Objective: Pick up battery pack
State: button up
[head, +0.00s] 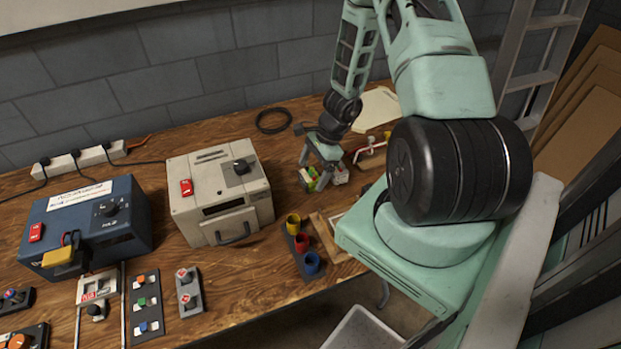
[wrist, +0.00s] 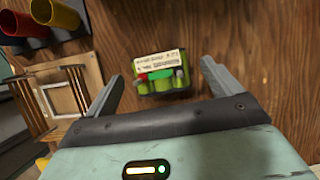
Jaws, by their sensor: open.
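The battery pack (wrist: 160,75) is a small block of green cells with a white printed label, a red part and a green part. In the wrist view it lies on the wooden bench between and beyond the fingertips of my gripper (wrist: 165,85), apart from both. My gripper is open and empty. In the head view the gripper (head: 318,178) is low over the bench, and the battery pack (head: 312,175) shows beside its fingers, partly hidden by them.
A rack of yellow, red and blue cups (head: 302,243) stands near the front edge, beside a wooden frame (head: 328,236). A beige charger box (head: 220,190) and a blue box (head: 85,232) stand to the left. A black cable coil (head: 273,121) lies behind.

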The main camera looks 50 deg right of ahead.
jog(key=shift+x, duration=1.05)
jog(key=c, duration=1.3)
jog(key=shift+c, duration=0.2)
jog(key=shift+r, duration=0.1)
